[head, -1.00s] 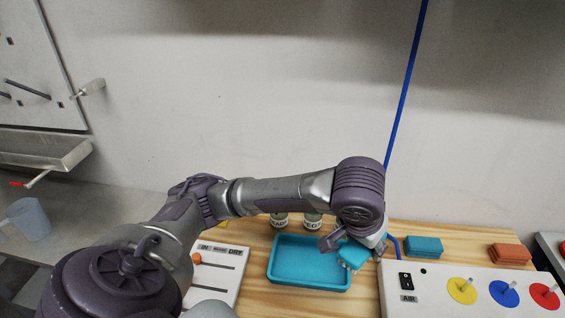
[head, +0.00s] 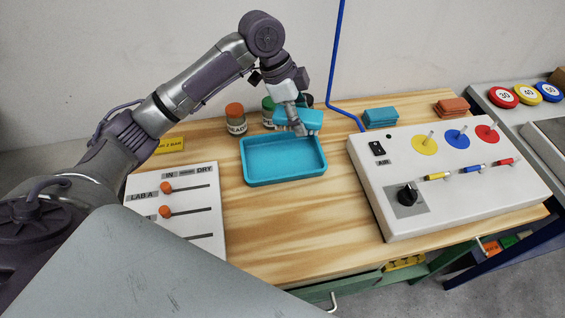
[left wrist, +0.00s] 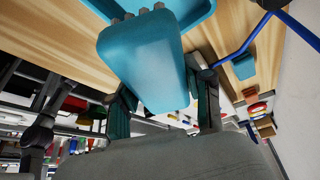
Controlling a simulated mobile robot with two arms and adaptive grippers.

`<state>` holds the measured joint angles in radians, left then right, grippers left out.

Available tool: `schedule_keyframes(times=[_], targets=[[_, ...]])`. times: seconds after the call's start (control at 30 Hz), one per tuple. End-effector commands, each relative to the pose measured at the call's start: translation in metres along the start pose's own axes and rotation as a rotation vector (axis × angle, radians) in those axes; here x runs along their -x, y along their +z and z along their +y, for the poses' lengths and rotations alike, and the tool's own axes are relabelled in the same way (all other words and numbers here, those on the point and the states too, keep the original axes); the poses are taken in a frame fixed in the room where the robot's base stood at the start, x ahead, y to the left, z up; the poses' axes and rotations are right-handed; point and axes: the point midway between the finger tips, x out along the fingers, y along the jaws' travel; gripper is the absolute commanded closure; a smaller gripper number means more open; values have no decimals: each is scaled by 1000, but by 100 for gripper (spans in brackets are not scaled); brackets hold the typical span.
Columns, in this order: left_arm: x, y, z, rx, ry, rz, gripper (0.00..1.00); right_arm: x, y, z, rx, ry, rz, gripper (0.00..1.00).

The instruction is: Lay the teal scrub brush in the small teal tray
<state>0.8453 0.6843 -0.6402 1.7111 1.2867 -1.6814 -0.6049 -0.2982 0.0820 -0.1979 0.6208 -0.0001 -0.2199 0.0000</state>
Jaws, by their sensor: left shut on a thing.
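The teal scrub brush (head: 311,117) is held in my left gripper (head: 297,127). It is at the far right rim of the small teal tray (head: 262,177), seemingly above it; the exact gap cannot be told. The tray lies on the wooden table and looks empty. In the left wrist view the brush (left wrist: 147,62) sits between the two fingers, its smooth teal back towards the camera and some grey bristles at its far end. Part of the tray (left wrist: 203,12) shows beyond it there. My right gripper is not in view.
Lidded jars (head: 236,120) stand behind the tray. A slider panel (head: 195,228) lies left, and a white control box (head: 440,215) with knobs stands right. Bare wood (head: 285,225) is free in front of the tray.

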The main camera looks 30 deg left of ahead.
Motion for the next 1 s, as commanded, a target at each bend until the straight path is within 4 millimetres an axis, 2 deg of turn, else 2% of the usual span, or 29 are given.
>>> schedule_keyframes(times=[0.2,0.5,0.77,0.87,1.0], targets=[[-17,-5,-14,-383,162,1,77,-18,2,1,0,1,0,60],[-32,-14,-25,-886,371,0,77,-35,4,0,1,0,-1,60],[-35,-15,-27,-1075,450,0,77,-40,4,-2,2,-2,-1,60],[-38,-2,-23,-1086,457,1,77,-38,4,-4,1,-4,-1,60],[-42,30,-9,-1083,457,-1,77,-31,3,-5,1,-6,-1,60]])
